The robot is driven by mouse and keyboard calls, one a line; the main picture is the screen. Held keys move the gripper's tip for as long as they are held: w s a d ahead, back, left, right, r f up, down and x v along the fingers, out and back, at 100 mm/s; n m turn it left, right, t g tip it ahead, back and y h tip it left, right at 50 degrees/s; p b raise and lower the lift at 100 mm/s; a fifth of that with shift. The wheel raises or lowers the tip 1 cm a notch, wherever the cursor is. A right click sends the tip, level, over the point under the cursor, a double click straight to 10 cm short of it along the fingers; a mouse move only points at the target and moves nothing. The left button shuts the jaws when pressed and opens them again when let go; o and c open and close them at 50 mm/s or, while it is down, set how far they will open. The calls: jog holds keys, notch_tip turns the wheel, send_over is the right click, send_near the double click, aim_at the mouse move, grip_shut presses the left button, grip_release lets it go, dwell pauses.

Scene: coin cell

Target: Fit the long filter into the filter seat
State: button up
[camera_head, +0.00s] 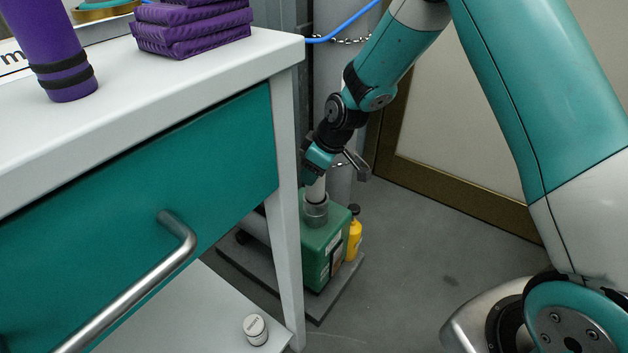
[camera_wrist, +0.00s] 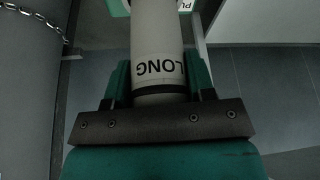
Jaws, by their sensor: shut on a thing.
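My gripper (camera_wrist: 158,82) is shut on the long filter (camera_wrist: 157,45), a pale cylinder marked "LONG" with a black band, held between its two teal fingers. In the head view my gripper (camera_head: 318,165) points down over the green box (camera_head: 322,250) behind the cabinet leg. The filter (camera_head: 317,188) hangs below it, roughly upright. Its lower end meets the grey round collar (camera_head: 316,212) on top of the box, which looks like the filter seat. I cannot tell how deep the filter is in the collar.
A yellow bottle (camera_head: 354,236) stands close to the right of the green box, on a dark low platform (camera_head: 328,305). The white cabinet (camera_head: 288,150) with its teal drawer (camera_head: 130,185) blocks the left side. A small white jar (camera_head: 255,329) stands on its lower shelf. Floor to the right is clear.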

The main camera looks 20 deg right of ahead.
jog(key=shift+f, duration=1.15)
jog(key=shift+f+b, duration=0.2)
jog(key=shift+b, duration=0.15)
jog(key=o, duration=0.9)
jog(key=shift+r, duration=0.15)
jog(key=p+v, duration=0.5)
jog(key=v, duration=0.7)
